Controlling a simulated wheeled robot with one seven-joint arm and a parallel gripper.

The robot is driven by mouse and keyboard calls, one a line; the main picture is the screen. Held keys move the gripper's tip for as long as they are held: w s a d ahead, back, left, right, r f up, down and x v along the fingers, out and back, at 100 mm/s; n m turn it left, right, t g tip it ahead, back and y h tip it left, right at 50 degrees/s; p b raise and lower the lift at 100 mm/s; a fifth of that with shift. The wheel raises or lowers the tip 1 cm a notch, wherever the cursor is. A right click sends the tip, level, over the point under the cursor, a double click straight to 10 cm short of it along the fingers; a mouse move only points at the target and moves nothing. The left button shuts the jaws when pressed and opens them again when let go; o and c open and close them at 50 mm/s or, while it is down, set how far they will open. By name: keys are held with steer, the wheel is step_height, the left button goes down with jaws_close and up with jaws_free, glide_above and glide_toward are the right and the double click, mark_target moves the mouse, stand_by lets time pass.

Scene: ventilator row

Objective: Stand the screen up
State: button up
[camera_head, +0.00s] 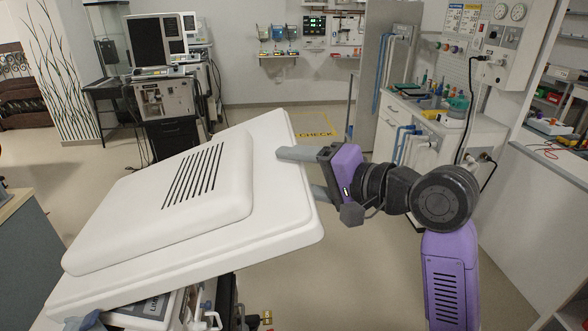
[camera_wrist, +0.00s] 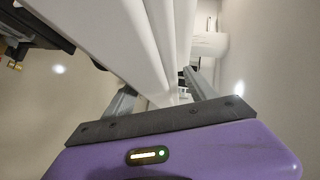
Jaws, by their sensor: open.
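The screen (camera_head: 270,210) is a large white panel in the head view, seen from its vented back. It lies tilted, its near left end low over the machine below and its far right end higher. My gripper (camera_head: 302,172) is open at the panel's right edge. One finger lies over the near face and the other is partly hidden behind the edge. In the wrist view the white panel (camera_wrist: 135,45) runs between the fingers of my gripper (camera_wrist: 162,88). I cannot tell whether either finger touches it. The screen's display side is hidden.
The ventilator body (camera_head: 150,312) shows partly beneath the panel. Another ventilator (camera_head: 160,85) with an upright screen stands at the back left. A white counter (camera_head: 450,125) with bottles and tools stands on the right. The floor (camera_head: 365,240) between panel and counter is clear.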

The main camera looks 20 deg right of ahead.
steer(key=shift+w+a+f, duration=0.15)
steer(key=shift+w+a, duration=0.1)
steer(key=shift+w, duration=0.2)
steer(key=shift+c, duration=0.3)
jaws_close()
